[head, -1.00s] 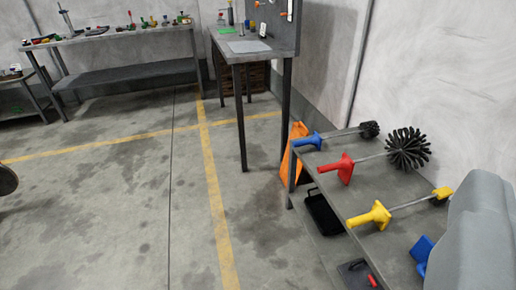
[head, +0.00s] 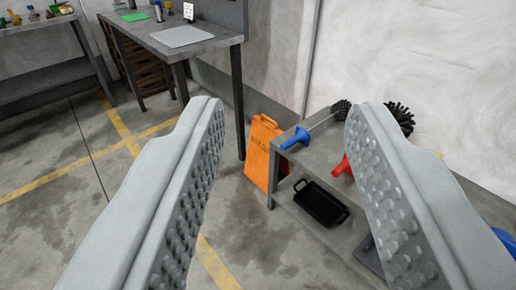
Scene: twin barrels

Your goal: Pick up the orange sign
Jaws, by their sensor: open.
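The orange sign (head: 259,152) stands upright on the floor, leaning slightly, in the middle of the head view. It is close beside the left end of the low grey shelf table, with dark lettering on its face. My gripper (head: 282,115) is open and empty, its two grey studded fingers wide apart in the foreground. The sign shows in the gap between the fingers, farther off and not touched. The sign's lower right part is hidden by the shelf table.
The low shelf table (head: 318,165) holds a blue-handled brush (head: 296,139) and a red-handled brush (head: 341,167), partly behind my right finger. A black tray (head: 319,203) is on its lower shelf. A tall workbench (head: 150,42) stands behind left. Floor left of the sign is clear.

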